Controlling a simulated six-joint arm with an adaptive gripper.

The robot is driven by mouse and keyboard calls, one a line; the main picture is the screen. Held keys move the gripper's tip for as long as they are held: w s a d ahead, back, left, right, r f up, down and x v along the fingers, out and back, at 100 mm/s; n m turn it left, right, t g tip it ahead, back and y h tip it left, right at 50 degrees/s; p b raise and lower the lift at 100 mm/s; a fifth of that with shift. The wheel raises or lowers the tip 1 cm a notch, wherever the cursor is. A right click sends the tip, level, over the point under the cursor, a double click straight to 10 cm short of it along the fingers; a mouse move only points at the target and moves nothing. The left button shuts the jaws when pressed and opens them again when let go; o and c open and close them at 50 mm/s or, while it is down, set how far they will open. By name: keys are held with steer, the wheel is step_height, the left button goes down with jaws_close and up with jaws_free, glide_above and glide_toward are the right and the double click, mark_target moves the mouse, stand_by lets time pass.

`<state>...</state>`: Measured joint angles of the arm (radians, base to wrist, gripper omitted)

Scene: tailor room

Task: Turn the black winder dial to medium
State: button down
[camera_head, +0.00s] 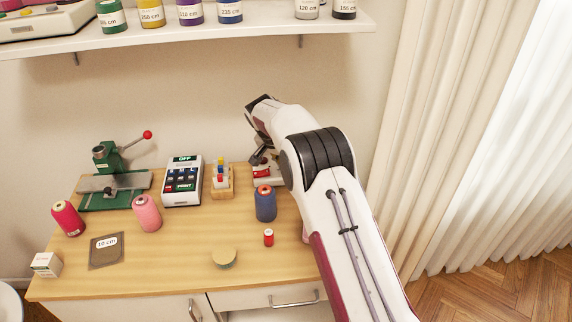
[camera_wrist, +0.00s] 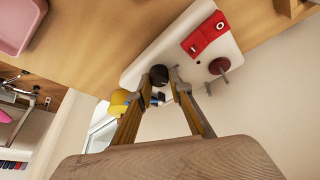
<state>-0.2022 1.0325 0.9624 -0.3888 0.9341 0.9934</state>
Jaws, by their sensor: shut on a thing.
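The winder is a white unit with a red panel (camera_wrist: 205,36) and a red spindle part (camera_wrist: 219,66) in the wrist view. Its white body (camera_wrist: 168,48) lies against the wall side of the table, and it shows partly behind my arm in the head view (camera_head: 270,181). The black dial (camera_wrist: 158,74) sits at the near end of this body. My gripper (camera_wrist: 160,84) has its two fingers on either side of the dial, shut on it. In the head view my gripper (camera_head: 258,154) is small and partly hidden. The dial's markings and pointer cannot be read.
A small red spool (camera_head: 268,238) stands in front. A shelf (camera_head: 200,34) hangs above.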

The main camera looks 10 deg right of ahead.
stand_by(0.3)
steer(key=c, duration=2.1)
jaws_free()
steer(key=shift+n, duration=0.5)
steer(key=shift+d+n+t+y, duration=0.1)
steer(key=shift+n+t+y, duration=0.4)
steer(key=shift+n, duration=0.8)
steer(key=shift+s+d+n+y, duration=0.1)
steer(key=shift+n+y, duration=0.8)
steer(key=shift+n, duration=1)
